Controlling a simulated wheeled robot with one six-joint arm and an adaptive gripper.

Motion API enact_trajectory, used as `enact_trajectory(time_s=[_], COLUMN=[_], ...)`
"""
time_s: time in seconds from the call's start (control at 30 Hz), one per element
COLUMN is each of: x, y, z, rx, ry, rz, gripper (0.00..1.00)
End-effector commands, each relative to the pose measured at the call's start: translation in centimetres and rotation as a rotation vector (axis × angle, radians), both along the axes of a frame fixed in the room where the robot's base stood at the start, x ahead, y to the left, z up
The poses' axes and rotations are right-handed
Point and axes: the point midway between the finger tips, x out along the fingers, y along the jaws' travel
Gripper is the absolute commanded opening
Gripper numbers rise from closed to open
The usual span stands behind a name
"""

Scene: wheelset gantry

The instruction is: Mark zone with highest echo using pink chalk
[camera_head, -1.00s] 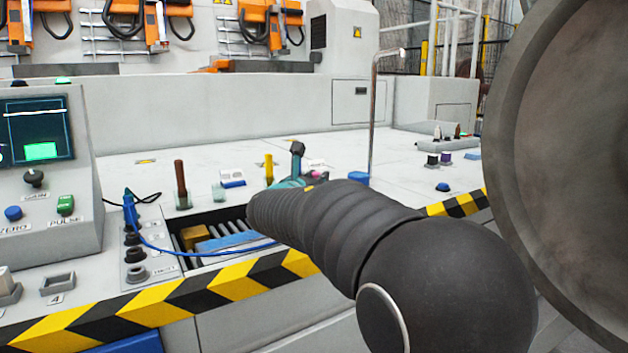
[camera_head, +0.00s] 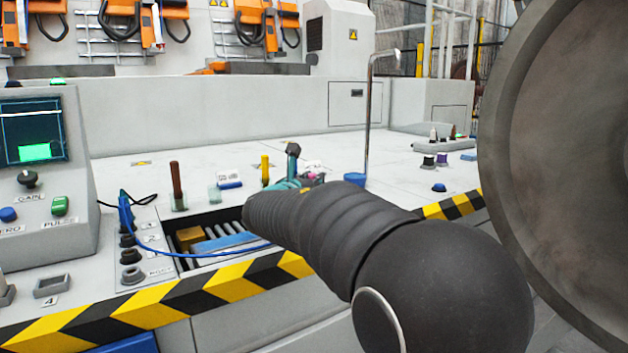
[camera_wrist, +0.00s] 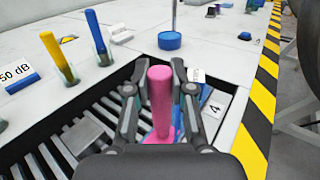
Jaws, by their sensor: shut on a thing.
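The pink chalk (camera_wrist: 160,95) stands upright between the two fingers of my gripper (camera_wrist: 158,92) in the wrist view. The fingers are shut on it, and its pink lower end is partly hidden by the gripper body. In the head view my gripper is mostly hidden behind my dark arm, with a little pink (camera_head: 311,177) showing past it. The large grey wheel (camera_head: 565,150) fills the right side of the head view; no zone marks on it can be made out. A console screen (camera_head: 32,130) at the left shows a green block and a pale line.
A yellow stick (camera_wrist: 58,58) and a blue stick (camera_wrist: 97,35) stand in holders beside a "50 dB" card (camera_wrist: 17,78). A blue round container (camera_wrist: 169,40) is just beyond my gripper. A roller recess (camera_head: 215,222) and a striped edge (camera_head: 200,305) lie in front.

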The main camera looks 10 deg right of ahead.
Motion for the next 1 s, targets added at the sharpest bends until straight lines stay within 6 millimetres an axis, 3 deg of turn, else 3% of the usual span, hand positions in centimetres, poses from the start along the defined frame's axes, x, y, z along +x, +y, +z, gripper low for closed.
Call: enact_trajectory(time_s=[1.0], x=[-0.6], y=[2.0], z=[0.1], rx=[0.002], ry=[0.002], rz=[0.001], gripper=[0.00])
